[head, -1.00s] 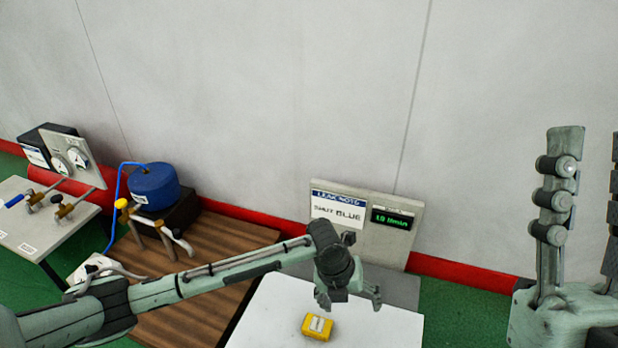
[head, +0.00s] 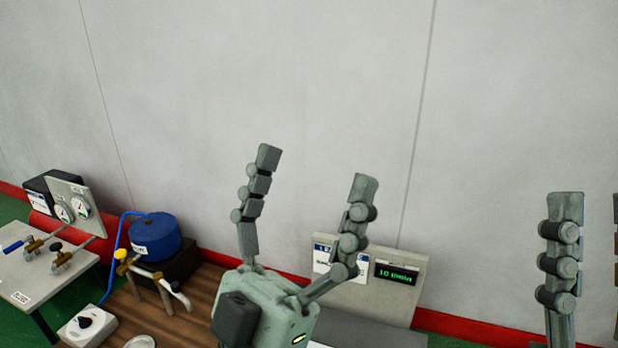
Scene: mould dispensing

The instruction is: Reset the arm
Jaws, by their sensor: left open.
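My left gripper (head: 317,170) is raised in the middle of the head view. Its two jointed grey fingers point up and stand well apart, with nothing between them. Its pale green palm (head: 265,310) is at the lower middle and covers part of the floor and table behind. My right gripper shows at the right edge by one upright finger (head: 562,260); only a sliver of the other is in the picture.
A leak note panel (head: 405,250) with a green display stands behind my left gripper, its note partly covered. To the left are a blue drum (head: 156,238), a white dial box (head: 85,326), and a bench (head: 30,280) with valves and gauges. The upper space before the wall is clear.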

